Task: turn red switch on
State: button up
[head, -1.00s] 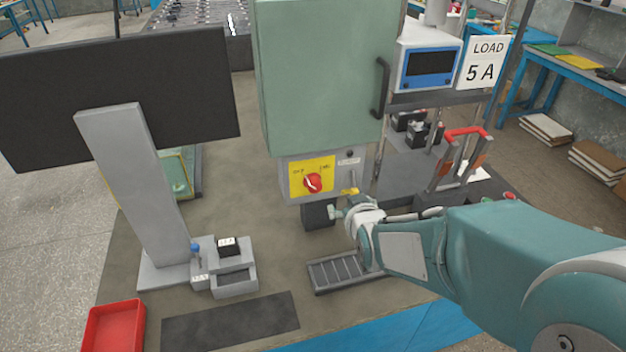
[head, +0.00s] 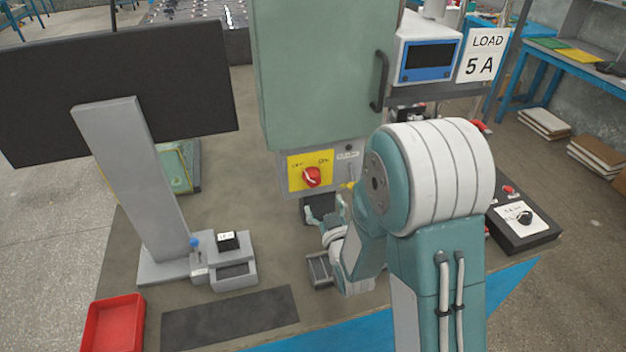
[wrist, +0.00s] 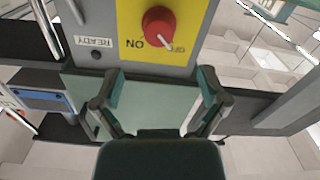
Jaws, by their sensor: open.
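The red switch (head: 312,177) is a round knob on a yellow plate (head: 296,184) marked OFF and ON, under a green cabinet (head: 315,75). Its white pointer leans toward OFF. My gripper (head: 327,212) is just below the plate in the head view, fingers pointing up, apart from the knob. In the wrist view the panel appears upside down. There the red switch (wrist: 158,25) lies beyond the gap between the fingertips, and my gripper (wrist: 161,78) is open and empty.
A grey stand with a dark screen (head: 120,90) is at left. A red tray (head: 113,325) lies at front left. A load meter (head: 430,55) is at right, and a black control box (head: 525,235) is below it. A READY label (wrist: 94,42) is beside the plate.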

aim_at(314, 182)
jog(key=w, duration=0.3)
jog(key=w+a, duration=0.1)
jog(key=w, duration=0.5)
jog(key=shift+w+a, duration=0.1)
jog(key=shift+a, duration=0.3)
jog(key=c, duration=1.1)
